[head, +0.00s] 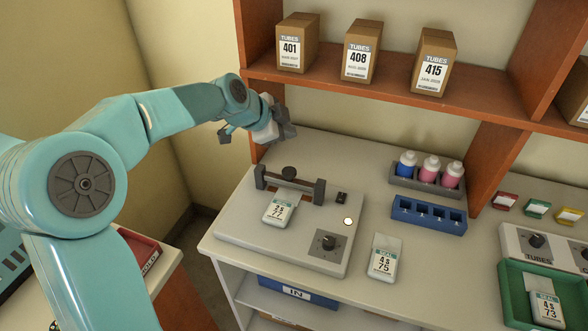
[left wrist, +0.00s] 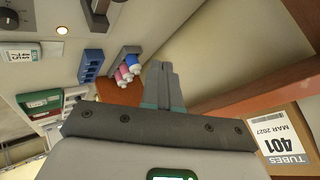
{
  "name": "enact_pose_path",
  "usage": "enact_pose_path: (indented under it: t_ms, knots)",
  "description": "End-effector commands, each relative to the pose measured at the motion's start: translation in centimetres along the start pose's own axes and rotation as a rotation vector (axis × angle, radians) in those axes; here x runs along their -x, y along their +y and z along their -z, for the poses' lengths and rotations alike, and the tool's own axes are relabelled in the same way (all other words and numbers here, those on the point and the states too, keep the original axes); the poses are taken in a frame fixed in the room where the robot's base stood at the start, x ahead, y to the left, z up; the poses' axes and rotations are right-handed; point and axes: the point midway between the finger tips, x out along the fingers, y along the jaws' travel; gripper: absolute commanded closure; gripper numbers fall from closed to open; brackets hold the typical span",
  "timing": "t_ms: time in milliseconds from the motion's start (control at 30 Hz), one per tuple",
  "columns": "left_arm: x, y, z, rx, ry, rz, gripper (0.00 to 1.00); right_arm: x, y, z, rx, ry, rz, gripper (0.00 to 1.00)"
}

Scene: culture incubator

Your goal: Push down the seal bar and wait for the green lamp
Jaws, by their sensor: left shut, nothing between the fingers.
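The sealer (head: 240,232) is a flat grey unit on the bench, with a dark seal bar (head: 302,186) between two posts and a round black knob on top. A pouch marked 77 (head: 279,211) lies at the front of the bar. The lamp (head: 347,221) glows pale, whitish-orange, not green; it also shows in the left wrist view (left wrist: 62,30). My left gripper (head: 287,124) is up behind the bar, near the shelf post, apart from the sealer. Its fingers (left wrist: 163,82) are shut and empty. My right gripper is not in view.
A dial (head: 328,242) sits on the sealer's front right. A second pouch (head: 384,258) lies right of it. A bottle rack (head: 426,181) and blue rack (head: 428,215) stand behind. Tube boxes (head: 362,51) are on the shelf above. A green tray (head: 515,300) is at right.

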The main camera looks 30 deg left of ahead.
Motion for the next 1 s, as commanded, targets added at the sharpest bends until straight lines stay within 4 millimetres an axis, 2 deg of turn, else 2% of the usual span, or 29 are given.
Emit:
enact_pose_path:
  t_ms: [267,467,867,1000]
  knots:
    - [0.0,0.0,-0.2,0.003,-0.002,0.001,1.00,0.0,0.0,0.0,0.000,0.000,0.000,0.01]
    - [-0.7,0.4,-0.6,0.003,-0.001,0.000,1.00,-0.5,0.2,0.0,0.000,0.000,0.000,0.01]
    - [-4.6,3.0,-3.3,0.001,-0.001,-0.003,1.00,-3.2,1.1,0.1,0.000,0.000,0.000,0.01]
    - [-6.0,4.0,-4.2,0.000,0.001,0.000,1.00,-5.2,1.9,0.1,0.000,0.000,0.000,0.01]
